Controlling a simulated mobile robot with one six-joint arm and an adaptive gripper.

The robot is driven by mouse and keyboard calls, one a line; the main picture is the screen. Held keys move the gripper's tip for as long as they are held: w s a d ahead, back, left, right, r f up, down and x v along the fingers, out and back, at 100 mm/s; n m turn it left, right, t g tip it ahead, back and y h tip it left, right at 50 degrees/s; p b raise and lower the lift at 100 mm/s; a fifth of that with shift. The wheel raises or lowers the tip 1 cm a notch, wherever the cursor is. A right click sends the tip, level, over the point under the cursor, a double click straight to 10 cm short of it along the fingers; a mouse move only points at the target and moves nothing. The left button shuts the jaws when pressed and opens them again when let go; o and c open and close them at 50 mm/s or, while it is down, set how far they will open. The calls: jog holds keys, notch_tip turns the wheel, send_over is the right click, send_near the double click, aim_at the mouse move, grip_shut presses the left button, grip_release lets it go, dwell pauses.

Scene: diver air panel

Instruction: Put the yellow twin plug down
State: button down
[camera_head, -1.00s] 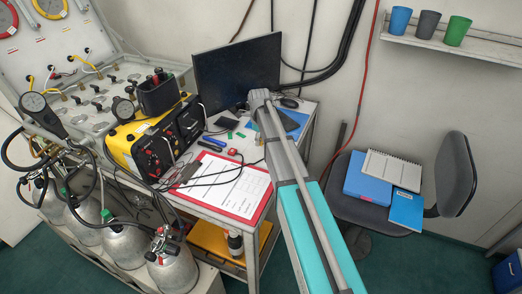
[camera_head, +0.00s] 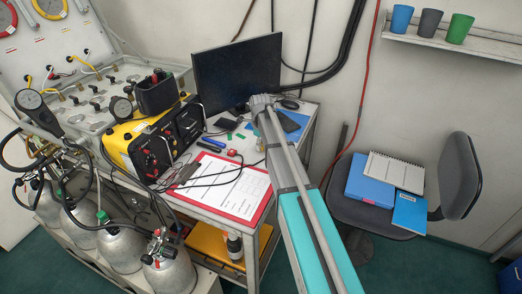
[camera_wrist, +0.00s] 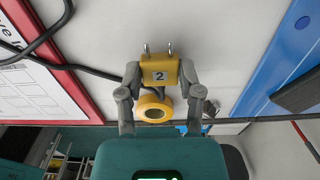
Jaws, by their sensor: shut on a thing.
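The yellow twin plug (camera_wrist: 160,70) is in the wrist view, marked with a "2", with two metal prongs pointing away from me. My gripper (camera_wrist: 159,78) is shut on it, one finger on each side. A yellow ring-shaped part (camera_wrist: 153,109) shows just below the plug, between the fingers. A black cable (camera_wrist: 85,70) runs to the left from behind the plug. The white tabletop (camera_wrist: 215,60) lies beyond the prongs; I cannot tell whether they touch it. In the head view my arm's end is over the table, and the plug cannot be made out there.
A red clipboard with paper (camera_head: 228,188) lies left of my arm; its edge also shows in the wrist view (camera_wrist: 75,85). A blue folder (camera_head: 292,122) with a dark object lies right. A monitor (camera_head: 237,70) stands behind, a yellow-black unit (camera_head: 150,140) at left.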

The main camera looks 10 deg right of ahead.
jog(key=shift+f+b, duration=0.35)
jog(key=shift+f, duration=0.3)
jog(key=shift+f, duration=0.15)
jog(key=shift+c, duration=1.3)
grip_release()
jog(key=shift+r, duration=0.25)
notch_tip(320, 180, up, 12)
jog(key=p, duration=1.2)
